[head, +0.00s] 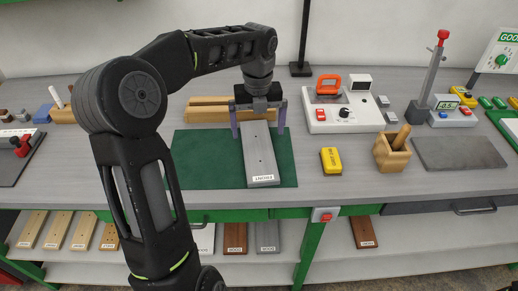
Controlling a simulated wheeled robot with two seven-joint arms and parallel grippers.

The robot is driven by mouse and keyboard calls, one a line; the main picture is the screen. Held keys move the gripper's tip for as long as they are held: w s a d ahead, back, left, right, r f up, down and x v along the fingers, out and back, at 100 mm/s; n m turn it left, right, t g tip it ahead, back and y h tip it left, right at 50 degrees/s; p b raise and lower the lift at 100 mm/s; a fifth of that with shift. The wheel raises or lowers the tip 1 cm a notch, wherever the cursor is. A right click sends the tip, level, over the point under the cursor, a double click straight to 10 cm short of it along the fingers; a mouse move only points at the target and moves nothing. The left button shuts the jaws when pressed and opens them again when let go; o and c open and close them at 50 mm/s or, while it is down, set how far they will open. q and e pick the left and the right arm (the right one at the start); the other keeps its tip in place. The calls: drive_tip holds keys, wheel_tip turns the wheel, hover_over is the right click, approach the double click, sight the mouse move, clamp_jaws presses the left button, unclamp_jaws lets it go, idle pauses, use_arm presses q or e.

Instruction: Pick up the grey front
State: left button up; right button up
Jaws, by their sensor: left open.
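The grey front (260,158) lies flat on the green mat (205,167) on the bench, its labelled end towards me. My left arm reaches over the bench from the left. My left gripper (259,133) points down over the far part of the grey front, with one finger on each side of it. The fingers are apart; I cannot tell whether they touch the board. The far end of the board is partly hidden by the gripper. My right gripper is out of the picture.
Wooden bars (207,111) lie behind the mat. A white device (342,112) with an orange handle stands to the right. A yellow block (331,161) and a wooden holder (392,154) are nearer. Several boards stand on the shelf below, including a grey one (267,237).

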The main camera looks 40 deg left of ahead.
sight(258, 148)
use_arm(q)
drive_tip(key=shift+f, duration=0.65)
drive_tip(key=shift+s+f+p, duration=0.1)
drive_tip(key=shift+f+p, duration=0.5)
drive_tip(key=shift+f, duration=2)
drive_tip(key=c, duration=1.7)
